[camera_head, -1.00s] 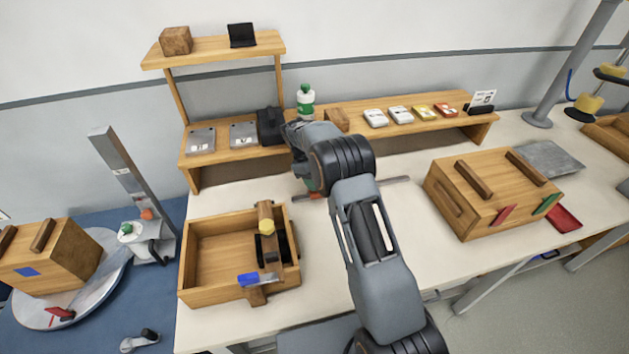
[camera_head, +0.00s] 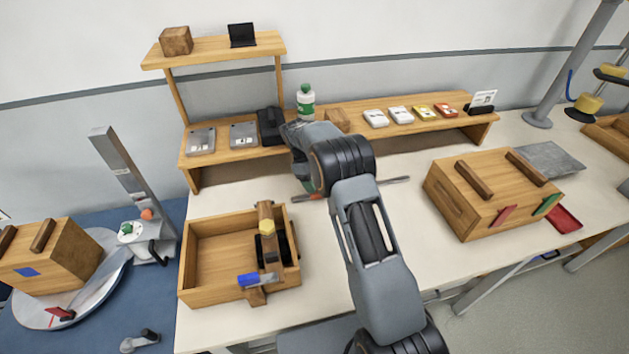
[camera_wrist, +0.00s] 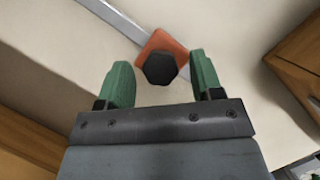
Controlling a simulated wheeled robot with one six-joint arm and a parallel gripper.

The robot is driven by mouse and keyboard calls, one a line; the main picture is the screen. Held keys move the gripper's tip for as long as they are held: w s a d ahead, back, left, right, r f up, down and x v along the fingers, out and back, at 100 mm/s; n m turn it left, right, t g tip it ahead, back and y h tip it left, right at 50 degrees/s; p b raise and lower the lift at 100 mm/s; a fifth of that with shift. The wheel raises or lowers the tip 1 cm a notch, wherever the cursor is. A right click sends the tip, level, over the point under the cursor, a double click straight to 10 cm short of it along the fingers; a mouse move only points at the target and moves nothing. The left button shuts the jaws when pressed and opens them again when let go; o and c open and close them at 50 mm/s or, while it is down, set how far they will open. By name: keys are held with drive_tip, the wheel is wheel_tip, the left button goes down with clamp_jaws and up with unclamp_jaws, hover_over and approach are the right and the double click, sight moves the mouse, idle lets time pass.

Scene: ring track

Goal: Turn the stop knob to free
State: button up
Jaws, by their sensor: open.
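The stop is an orange block with a dark, many-sided knob (camera_wrist: 160,69) on top. It sits on a grey rail on the table. In the wrist view the knob lies between the two green fingertips of my open gripper (camera_wrist: 162,74), with a gap on each side. Its height relative to the fingertips is hard to tell. In the head view my gripper (camera_head: 306,186) points down at the rail (camera_head: 392,181), and part of the orange stop (camera_head: 313,196) shows beside it. My arm hides the knob there, and I see no marking for its setting.
An open wooden box (camera_head: 190,258) stands to the left of my gripper, and a closed wooden box (camera_head: 480,200) to the right. Behind is a wooden shelf (camera_head: 365,104) with a green-labelled bottle (camera_head: 306,102) and small boxes. Bare tabletop lies around the rail.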

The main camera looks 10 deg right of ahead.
drive_tip(key=v, duration=1.4)
drive_tip(key=shift+f, duration=0.1)
